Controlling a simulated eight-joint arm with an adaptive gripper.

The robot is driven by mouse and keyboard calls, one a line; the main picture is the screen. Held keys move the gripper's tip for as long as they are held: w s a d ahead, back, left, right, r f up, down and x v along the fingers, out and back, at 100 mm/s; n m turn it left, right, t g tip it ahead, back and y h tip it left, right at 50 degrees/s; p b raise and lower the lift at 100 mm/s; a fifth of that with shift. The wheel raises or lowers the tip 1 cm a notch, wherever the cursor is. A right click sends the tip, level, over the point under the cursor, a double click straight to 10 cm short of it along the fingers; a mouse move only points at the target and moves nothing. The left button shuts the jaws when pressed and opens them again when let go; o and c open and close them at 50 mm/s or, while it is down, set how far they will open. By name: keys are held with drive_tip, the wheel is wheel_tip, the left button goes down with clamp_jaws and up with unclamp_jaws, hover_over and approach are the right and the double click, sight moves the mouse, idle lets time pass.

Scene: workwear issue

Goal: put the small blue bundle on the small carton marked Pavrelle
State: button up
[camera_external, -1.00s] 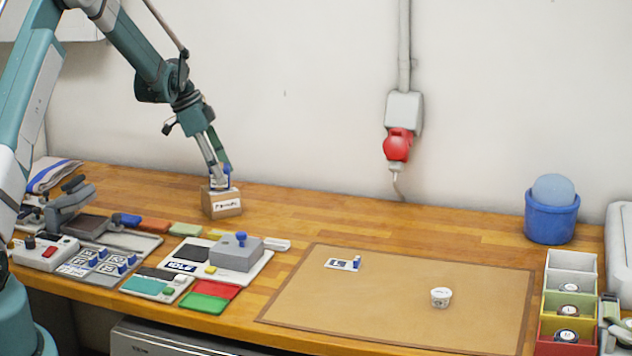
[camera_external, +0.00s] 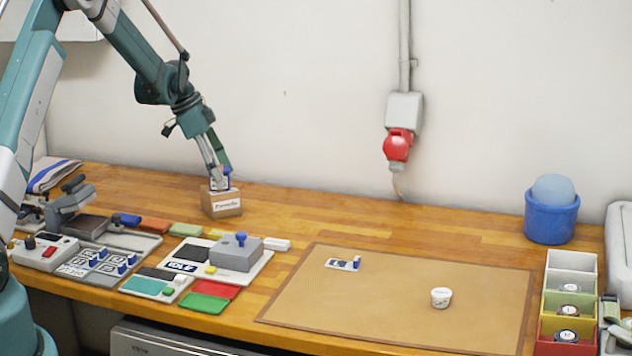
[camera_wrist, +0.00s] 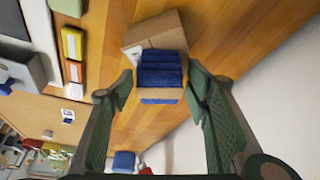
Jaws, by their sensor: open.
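The small carton marked Pavrelle (camera_external: 224,205) stands on the wooden bench near the wall, left of centre. In the wrist view it is a brown box (camera_wrist: 150,29). The small blue bundle (camera_wrist: 161,76), dark blue and folded, sits on top of the carton between my fingers. In the outside view only a bit of blue shows at the carton's top. My gripper (camera_external: 219,180) is just above the carton. In the wrist view my gripper (camera_wrist: 159,92) is open, its fingers either side of the bundle with a gap visible on the right.
A brown mat (camera_external: 400,300) with a white cup (camera_external: 441,298) and a small card (camera_external: 343,263) lies to the right. A grey block on a white board (camera_external: 236,254) and coloured pads stand in front of the carton. A blue tub (camera_external: 551,218) stands far right.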

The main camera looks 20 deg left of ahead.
drive_tip(key=shift+r, duration=0.1)
drive_tip(key=v, duration=1.2)
drive_tip(key=shift+b, duration=0.35)
drive_tip(key=shift+s, duration=0.1)
drive_tip(key=shift+r, duration=0.1)
drive_tip(key=s+d+r+n+t+y, duration=0.1)
drive_tip(key=s+r+n, duration=0.2)
drive_tip(key=s+r, duration=0.8)
drive_tip(key=s+d+r+n+t+y, duration=0.15)
drive_tip(key=s+r+n, duration=0.45)
drive_tip(key=s, duration=1)
drive_tip(key=s+f+n+t+y, duration=0.1)
drive_tip(key=s+f+n+t, duration=0.2)
drive_tip(key=s, duration=2.7)
drive_tip(key=shift+f+n, duration=0.2)
drive_tip(key=shift+n, duration=0.6)
